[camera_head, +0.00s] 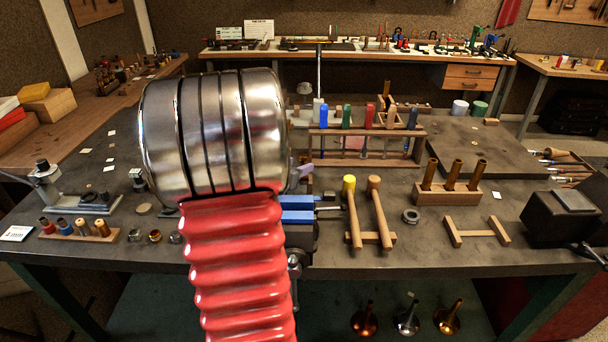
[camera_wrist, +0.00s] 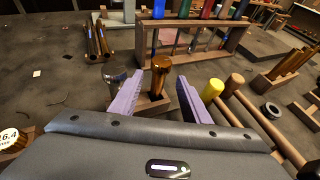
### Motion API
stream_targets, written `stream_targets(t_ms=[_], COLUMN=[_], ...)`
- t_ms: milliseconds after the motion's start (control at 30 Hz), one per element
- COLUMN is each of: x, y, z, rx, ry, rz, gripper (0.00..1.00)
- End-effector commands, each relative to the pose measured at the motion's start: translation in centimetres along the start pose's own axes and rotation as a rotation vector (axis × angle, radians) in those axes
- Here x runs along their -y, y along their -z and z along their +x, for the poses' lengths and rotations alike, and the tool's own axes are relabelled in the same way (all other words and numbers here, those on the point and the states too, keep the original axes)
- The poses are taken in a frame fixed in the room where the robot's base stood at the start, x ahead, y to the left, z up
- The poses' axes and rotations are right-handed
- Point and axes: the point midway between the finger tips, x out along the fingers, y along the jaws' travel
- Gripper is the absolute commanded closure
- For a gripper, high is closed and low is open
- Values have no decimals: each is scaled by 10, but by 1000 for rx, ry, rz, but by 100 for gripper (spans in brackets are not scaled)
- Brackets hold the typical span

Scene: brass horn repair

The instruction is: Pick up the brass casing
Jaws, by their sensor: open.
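My gripper (camera_wrist: 161,76) is open in the wrist view, its two purple fingers apart. An upright amber-brown, brass-looking piece (camera_wrist: 160,70) with a wider top shows in the gap between the fingertips, above a wooden block (camera_wrist: 150,104). I cannot tell its distance from the fingers or whether it is the casing. A dull silver-grey piece (camera_wrist: 115,76) stands just left of the left finger. Three brass-brown tubes (camera_head: 453,173) stand in a wooden holder (camera_head: 447,198) on the bench's right in the head view. My arm hides most of my gripper and the piece there.
A wooden rack (camera_head: 366,160) with coloured handles stands behind. Two mallets, one yellow-headed (camera_head: 349,184), lie right of my gripper. A blue vise (camera_head: 297,210) is at the bench front. A wooden stand (camera_head: 477,232) lies farther right. Bare bench (camera_wrist: 50,90) shows at left.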

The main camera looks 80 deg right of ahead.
Motion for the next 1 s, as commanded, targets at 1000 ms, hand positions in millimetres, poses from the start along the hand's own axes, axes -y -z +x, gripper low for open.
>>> stream_targets(t_ms=[1000], x=[0], y=[3], z=[52], rx=[0], ry=[2], rz=[1], gripper=[57])
